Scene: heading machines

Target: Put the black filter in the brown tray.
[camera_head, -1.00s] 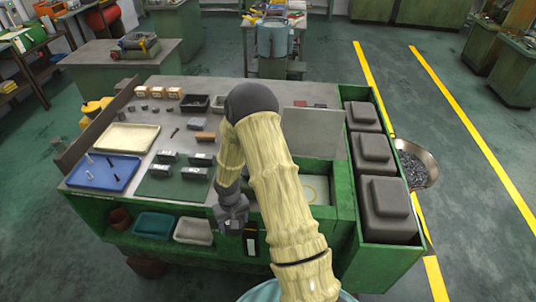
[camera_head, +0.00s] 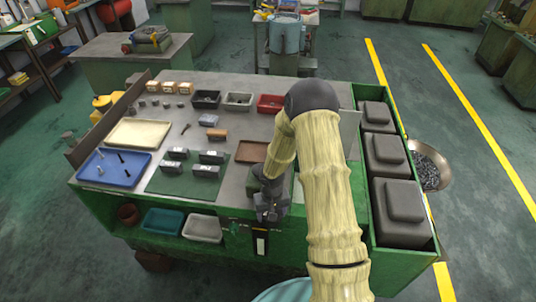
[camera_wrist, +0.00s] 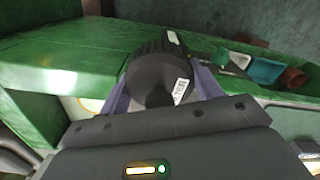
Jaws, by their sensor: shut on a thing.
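The black filter (camera_wrist: 152,72) is a dark, ribbed round body with a white label, held between the two fingers of my gripper (camera_wrist: 160,92) in the wrist view. In the head view my gripper (camera_head: 270,212) points down at the front edge of the bench, and the filter cannot be made out clearly there. The brown tray (camera_head: 252,151) lies flat on the bench top, behind my gripper and a little to its left. Its right end is close to my arm and may be partly hidden. The visible part of the tray looks empty.
Black, grey and red bins (camera_head: 270,103) stand behind the brown tray. Grey metal blocks (camera_head: 207,163) sit on a green mat to its left, with a blue tray (camera_head: 113,167) beyond. Dark covered boxes (camera_head: 388,155) line the right side. The front shelf holds bins (camera_head: 202,228).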

